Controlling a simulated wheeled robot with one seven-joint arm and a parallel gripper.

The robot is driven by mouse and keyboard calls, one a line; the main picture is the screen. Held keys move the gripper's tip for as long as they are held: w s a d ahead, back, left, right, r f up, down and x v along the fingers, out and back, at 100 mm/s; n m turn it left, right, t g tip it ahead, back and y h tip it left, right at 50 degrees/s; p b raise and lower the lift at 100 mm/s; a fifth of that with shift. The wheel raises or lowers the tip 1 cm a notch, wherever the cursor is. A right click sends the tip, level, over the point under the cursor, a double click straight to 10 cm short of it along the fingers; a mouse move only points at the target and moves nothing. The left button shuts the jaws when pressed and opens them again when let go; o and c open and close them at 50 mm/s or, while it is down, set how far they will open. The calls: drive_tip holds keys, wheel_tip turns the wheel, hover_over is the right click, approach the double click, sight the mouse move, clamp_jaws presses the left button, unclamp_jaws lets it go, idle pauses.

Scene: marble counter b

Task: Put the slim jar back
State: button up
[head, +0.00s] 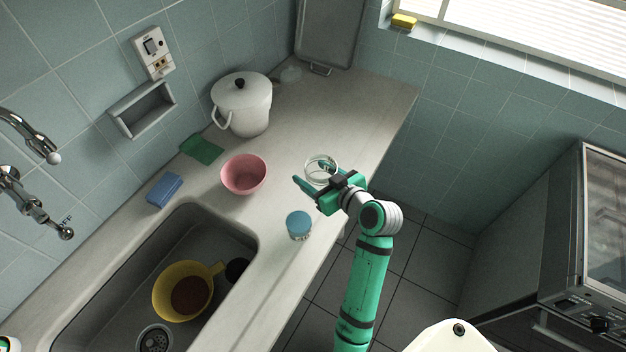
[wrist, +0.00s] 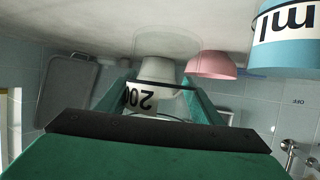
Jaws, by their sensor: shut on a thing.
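My gripper (head: 312,177) is over the right part of the counter, its fingers on either side of a clear glass jar (head: 320,161). It is shut on this jar. In the wrist view the clear jar (wrist: 148,97) sits between the fingers and shows a dark "200" mark. The white pot shows through its glass. I cannot tell whether its base touches the counter.
A pink bowl (head: 244,176) is left of my gripper, with a white lidded pot (head: 242,105) behind. A blue sponge (head: 164,190) and green cloth (head: 202,149) lie by the wall. The sink holds a yellow pan (head: 183,290). The counter's back right is clear before a leaning tray (head: 328,32).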

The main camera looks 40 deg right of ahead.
drive_tip(key=shift+w+d+f, duration=0.15)
drive_tip(key=shift+w+f, duration=0.15)
drive_tip(key=shift+f, duration=0.05)
drive_tip(key=shift+w+f, duration=0.1)
drive_tip(key=shift+f, duration=1.55)
drive_tip(key=shift+f, duration=0.15)
drive_tip(key=o, duration=1.4)
drive_tip(key=shift+c, duration=0.2)
drive_tip(key=shift+r, duration=0.25)
drive_tip(key=v, duration=1.2)
